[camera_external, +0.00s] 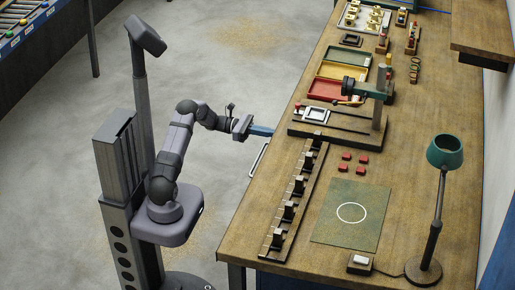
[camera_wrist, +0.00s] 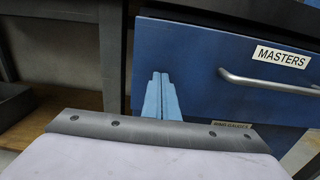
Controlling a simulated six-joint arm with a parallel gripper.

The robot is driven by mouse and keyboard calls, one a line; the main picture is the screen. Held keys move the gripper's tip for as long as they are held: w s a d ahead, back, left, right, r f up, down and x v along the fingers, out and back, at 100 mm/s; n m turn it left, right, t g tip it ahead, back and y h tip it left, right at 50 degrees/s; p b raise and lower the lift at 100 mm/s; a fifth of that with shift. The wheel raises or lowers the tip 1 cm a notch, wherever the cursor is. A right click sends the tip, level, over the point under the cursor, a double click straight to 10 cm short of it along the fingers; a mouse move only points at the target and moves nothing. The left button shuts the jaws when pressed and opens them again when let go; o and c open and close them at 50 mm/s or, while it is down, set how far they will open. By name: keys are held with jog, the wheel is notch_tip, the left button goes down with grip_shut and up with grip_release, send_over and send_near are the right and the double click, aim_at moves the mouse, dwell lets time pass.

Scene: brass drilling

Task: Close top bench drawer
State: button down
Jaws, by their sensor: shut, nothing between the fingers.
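The top bench drawer has a blue front (camera_wrist: 200,60) with a white "MASTERS" label and a silver bar handle (camera_wrist: 265,82). In the external view its handle (camera_external: 258,160) shows just beyond the bench's left edge; the rest of the drawer is hidden under the benchtop. I cannot tell exactly how far out it stands. My gripper (camera_wrist: 161,78) is shut and empty, its light blue fingers in front of the left part of the drawer front, left of the handle. Contact is unclear. In the external view my gripper (camera_external: 264,131) is at the bench's left edge.
A lower drawer's label (camera_wrist: 231,126) shows partly below. A dark post (camera_wrist: 114,60) and an open shelf space (camera_wrist: 60,50) lie left of the drawer. The benchtop (camera_external: 245,225) holds a drill stand (camera_external: 381,100), trays and a lamp (camera_external: 440,195). Floor beside the bench is clear.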

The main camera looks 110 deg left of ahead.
dwell(0.3)
jog(key=w+p, duration=0.1)
jog(key=w, duration=0.3)
jog(key=shift+w+r, duration=0.1)
jog(key=shift+r, duration=0.1)
jog(key=s+p, duration=0.1)
jog(key=s, duration=1.3)
jog(key=shift+s+f, duration=0.25)
jog(key=shift+s, duration=0.05)
